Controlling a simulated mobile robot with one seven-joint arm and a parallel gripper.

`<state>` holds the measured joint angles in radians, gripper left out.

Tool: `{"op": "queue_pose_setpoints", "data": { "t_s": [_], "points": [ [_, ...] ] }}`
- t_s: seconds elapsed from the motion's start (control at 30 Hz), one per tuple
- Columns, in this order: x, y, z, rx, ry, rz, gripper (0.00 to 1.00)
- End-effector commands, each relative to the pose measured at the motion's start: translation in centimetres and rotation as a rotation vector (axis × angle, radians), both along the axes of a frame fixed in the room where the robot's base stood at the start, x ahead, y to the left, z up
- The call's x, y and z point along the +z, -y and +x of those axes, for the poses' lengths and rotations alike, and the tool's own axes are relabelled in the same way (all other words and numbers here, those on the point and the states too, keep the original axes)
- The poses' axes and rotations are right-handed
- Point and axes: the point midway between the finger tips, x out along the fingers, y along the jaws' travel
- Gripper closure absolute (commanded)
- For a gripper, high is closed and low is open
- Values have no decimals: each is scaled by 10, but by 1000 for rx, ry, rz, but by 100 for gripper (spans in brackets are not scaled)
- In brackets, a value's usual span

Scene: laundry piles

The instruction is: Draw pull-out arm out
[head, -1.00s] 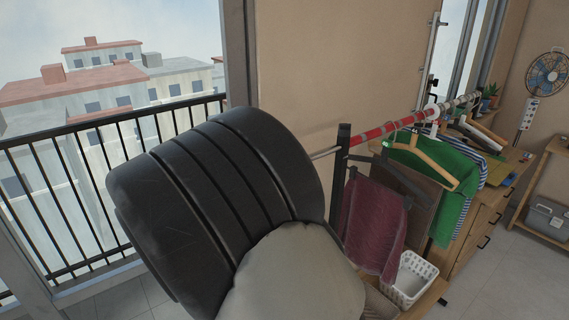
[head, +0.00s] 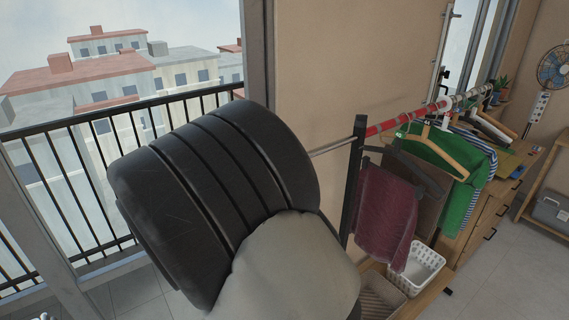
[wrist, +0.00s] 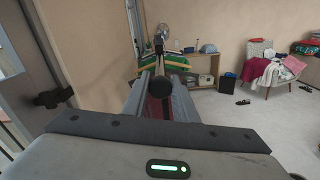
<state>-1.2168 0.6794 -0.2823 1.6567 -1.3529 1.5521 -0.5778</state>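The pull-out arm is a thin silver rod (head: 333,147) in the head view, sticking out leftward from the dark post at the near end of the red-striped rail (head: 405,120). Its outer end goes out of sight behind my dark arm. In the wrist view a dark rod with a round black end (wrist: 161,84) points toward the camera, just beyond the middle of my gripper (wrist: 160,130).
A green garment (head: 434,160) and a maroon cloth (head: 386,210) hang at the rack. A white basket (head: 418,268) stands below, beside a wooden drawer unit (head: 480,232). A balcony railing (head: 60,180) is at the left. A chair with clothes (wrist: 265,68) stands far right.

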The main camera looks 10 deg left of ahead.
Motion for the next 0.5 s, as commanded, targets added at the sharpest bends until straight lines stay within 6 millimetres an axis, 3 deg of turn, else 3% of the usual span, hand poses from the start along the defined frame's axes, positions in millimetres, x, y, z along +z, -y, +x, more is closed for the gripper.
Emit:
{"op": "queue_pose_setpoints", "data": {
  "t_s": [0.03,0.1,0.5],
  "points": [
    [0,-3,-2,5,-1,2,68],
    [0,-3,-2,5,-1,2,56],
    [-1,-6,-6,5,-2,3,56]
  ]
}}
